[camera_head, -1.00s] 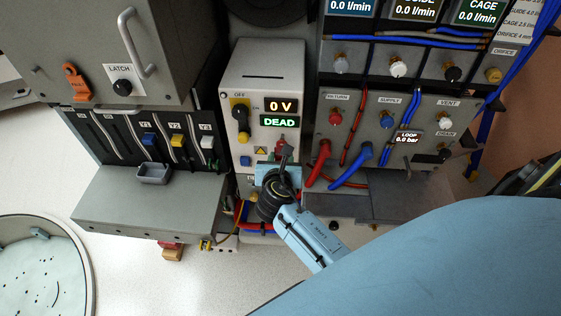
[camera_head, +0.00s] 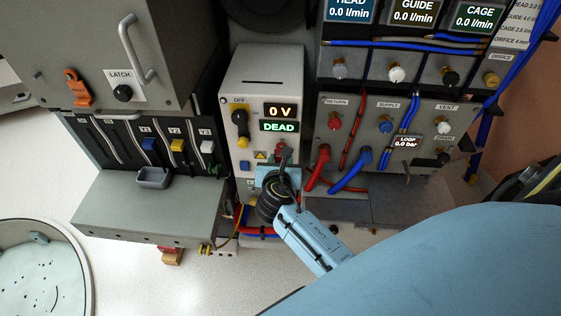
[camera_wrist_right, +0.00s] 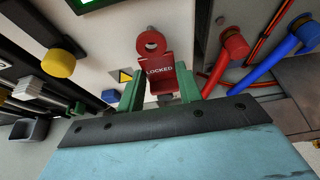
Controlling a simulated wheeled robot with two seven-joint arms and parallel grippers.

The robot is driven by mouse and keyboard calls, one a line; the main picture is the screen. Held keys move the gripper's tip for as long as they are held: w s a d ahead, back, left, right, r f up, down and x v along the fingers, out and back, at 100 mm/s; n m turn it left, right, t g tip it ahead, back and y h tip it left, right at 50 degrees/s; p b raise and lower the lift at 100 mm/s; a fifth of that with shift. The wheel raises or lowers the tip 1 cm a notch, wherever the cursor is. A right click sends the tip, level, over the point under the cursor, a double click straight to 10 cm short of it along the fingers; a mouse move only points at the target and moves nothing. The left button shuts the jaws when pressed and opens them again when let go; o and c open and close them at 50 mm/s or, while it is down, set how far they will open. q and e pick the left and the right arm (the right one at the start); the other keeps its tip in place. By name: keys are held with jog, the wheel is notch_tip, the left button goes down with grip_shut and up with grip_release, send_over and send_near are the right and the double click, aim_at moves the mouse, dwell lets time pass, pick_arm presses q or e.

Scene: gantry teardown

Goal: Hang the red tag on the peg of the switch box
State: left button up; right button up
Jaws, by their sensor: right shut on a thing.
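The switch box (camera_head: 262,85) is a pale upright cabinet in the middle of the head view, with lit "0 V" and "DEAD" displays and a black rotary switch. The red tag (camera_wrist_right: 160,72), marked "LOCKED" and with a ring at its top, is between the green fingers of my right gripper (camera_wrist_right: 160,92). It stands close in front of the box's face. In the head view my right gripper (camera_head: 282,160) is low on the box front and partly hides the tag. I cannot tell whether the peg is through the ring. My left gripper is out of view.
Red and blue hoses (camera_head: 345,177) run close right of my right gripper, below the valve panel (camera_head: 385,115). A grey shelf (camera_head: 140,208) with a small tray (camera_head: 153,177) is at the left. An orange tag (camera_head: 76,88) hangs on the latch cabinet (camera_head: 100,50).

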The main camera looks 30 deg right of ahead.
jog(key=shift+w+d, duration=0.25)
jog(key=shift+w, duration=0.1)
dwell(0.3)
jog(key=shift+w+d, duration=0.25)
jog(key=shift+w, duration=0.1)
jog(key=o, duration=1.1)
jog(key=shift+o, duration=0.2)
jog(key=f+p+v, duration=0.1)
jog(key=p+v, duration=0.2)
jog(key=v, duration=1.4)
jog(key=shift+s+a+f, duration=0.25)
